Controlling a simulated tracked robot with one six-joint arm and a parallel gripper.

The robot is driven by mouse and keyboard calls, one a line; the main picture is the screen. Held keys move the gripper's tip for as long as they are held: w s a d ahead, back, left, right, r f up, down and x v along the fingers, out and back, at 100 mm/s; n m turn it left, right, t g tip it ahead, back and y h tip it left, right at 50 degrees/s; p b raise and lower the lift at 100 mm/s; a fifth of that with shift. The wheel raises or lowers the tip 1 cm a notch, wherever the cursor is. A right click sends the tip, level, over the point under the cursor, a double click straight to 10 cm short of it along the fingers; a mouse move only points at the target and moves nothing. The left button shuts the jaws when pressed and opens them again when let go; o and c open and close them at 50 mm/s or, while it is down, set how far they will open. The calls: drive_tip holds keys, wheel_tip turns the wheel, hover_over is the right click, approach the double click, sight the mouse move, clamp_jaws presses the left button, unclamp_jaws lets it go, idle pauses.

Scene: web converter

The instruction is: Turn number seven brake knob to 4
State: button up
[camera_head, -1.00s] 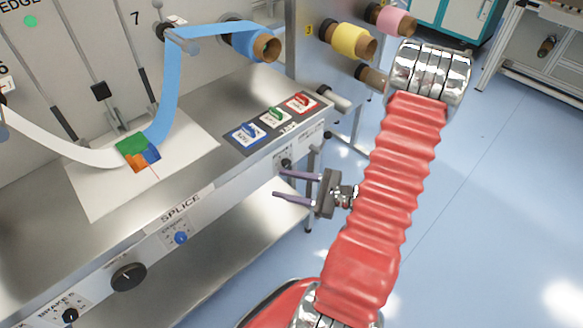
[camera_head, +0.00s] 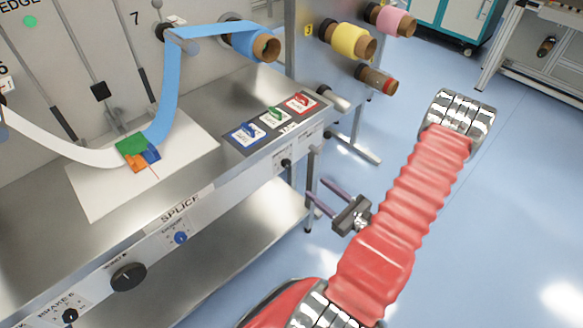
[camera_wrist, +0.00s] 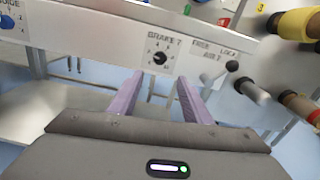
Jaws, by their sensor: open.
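The number seven brake knob (camera_wrist: 160,58) is a small black knob on a white dial plate under the label "BRAKE 7", on the front panel of the bench. It also shows in the head view (camera_head: 286,163) near the bench's right end. My gripper (camera_head: 320,194) has two purple fingers, spread apart and empty. In the wrist view my gripper (camera_wrist: 158,80) points at the panel, with the knob between and beyond the fingertips. The fingers are apart from the knob. Its exact pointer setting is too small to read surely.
A black-handled lever (camera_wrist: 240,78) sits right of the knob, beside "FREE" and "LOCK" labels. A second black knob, number six brake (camera_head: 70,315), is far left. Open floor lies right.

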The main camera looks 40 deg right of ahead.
sight(288, 166)
drive_tip(key=shift+w+a, duration=0.15)
drive_tip(key=shift+w, duration=3.25)
drive_tip(key=shift+w+a, duration=0.1)
drive_tip(key=shift+w, duration=3.3)
drive_tip(key=shift+c, duration=0.4)
drive_tip(key=c, duration=0.9)
drive_tip(key=shift+d, duration=0.2)
drive_tip(key=shift+c, duration=0.3)
drive_tip(key=shift+a, duration=0.1)
